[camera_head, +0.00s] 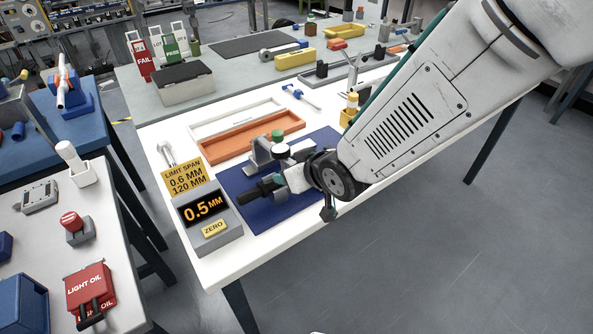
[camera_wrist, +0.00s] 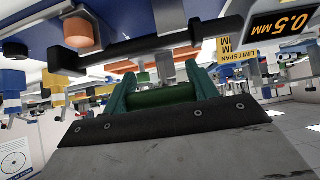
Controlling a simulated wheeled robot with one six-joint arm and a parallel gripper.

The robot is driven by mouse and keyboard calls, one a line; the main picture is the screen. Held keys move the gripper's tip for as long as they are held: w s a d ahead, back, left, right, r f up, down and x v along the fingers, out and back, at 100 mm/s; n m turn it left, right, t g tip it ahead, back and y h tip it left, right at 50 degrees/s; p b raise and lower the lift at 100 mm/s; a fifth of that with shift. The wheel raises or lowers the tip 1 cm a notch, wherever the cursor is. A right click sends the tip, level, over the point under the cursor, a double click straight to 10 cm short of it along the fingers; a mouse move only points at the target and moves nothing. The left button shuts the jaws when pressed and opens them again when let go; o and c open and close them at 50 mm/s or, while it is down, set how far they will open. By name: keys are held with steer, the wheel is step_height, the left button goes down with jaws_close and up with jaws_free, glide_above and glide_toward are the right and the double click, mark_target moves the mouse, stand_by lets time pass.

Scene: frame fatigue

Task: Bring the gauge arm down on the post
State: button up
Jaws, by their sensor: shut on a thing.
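The gauge arm shows as a black bar (camera_wrist: 150,42) across the wrist view, which is upside down. Its black end (camera_head: 262,190) is over the blue mat in the head view, beside the readout. My arm hides that end in the head view. The readout (camera_head: 208,212) shows 0.5 MM.
A yellow limit sign (camera_head: 187,178) stands behind the readout. A grey block with a green knob (camera_head: 277,136) and a white-topped black knob (camera_head: 281,151) stands close to my wrist. An orange tray (camera_head: 240,142) lies behind. The blue mat's (camera_head: 240,180) front is clear.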

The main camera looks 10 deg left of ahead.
steer(key=shift+w+a+r, duration=0.1)
steer(key=shift+r, duration=0.05)
stand_by(0.8)
steer(key=o, duration=1.4)
steer(key=shift+v, duration=3.85)
